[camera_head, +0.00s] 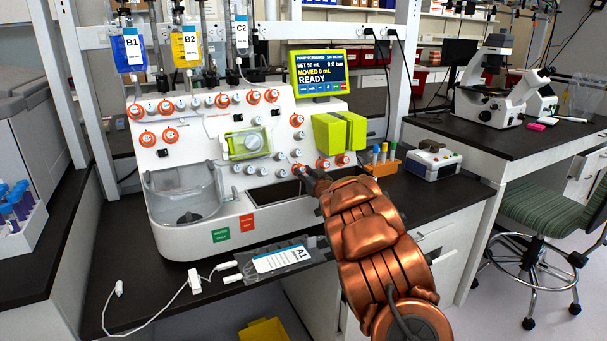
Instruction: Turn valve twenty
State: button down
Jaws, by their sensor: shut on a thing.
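The white cell processor (160,225) stands on the black bench, with several small round valve knobs on its front, some ringed in orange. Their numbers are too small to read, so I cannot tell which is valve twenty. My gripper (304,175) is at the lower right of the front panel, mostly hidden behind my copper arm. It is shut on an orange-ringed valve knob (298,168) in the lower row. Another orange-ringed knob (322,163) is just right of it. The knob's exact turn angle cannot be seen.
A yellow-green block (340,132) juts from the panel above my gripper. A tube rack (380,165) and a small white device (433,163) stand to the right. A labelled bag A1 (280,260) lies in front. The screen (319,73) reads READY.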

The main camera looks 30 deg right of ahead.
jog(key=shift+n+y+p, duration=0.3)
jog(key=shift+n+y, duration=0.2)
jog(key=shift+n, duration=0.4)
jog(key=c, duration=0.9)
grip_release()
jog(key=shift+s, duration=0.1)
jog(key=s, duration=1.1)
jog(key=shift+s+a, duration=0.15)
jog(key=shift+s, duration=0.25)
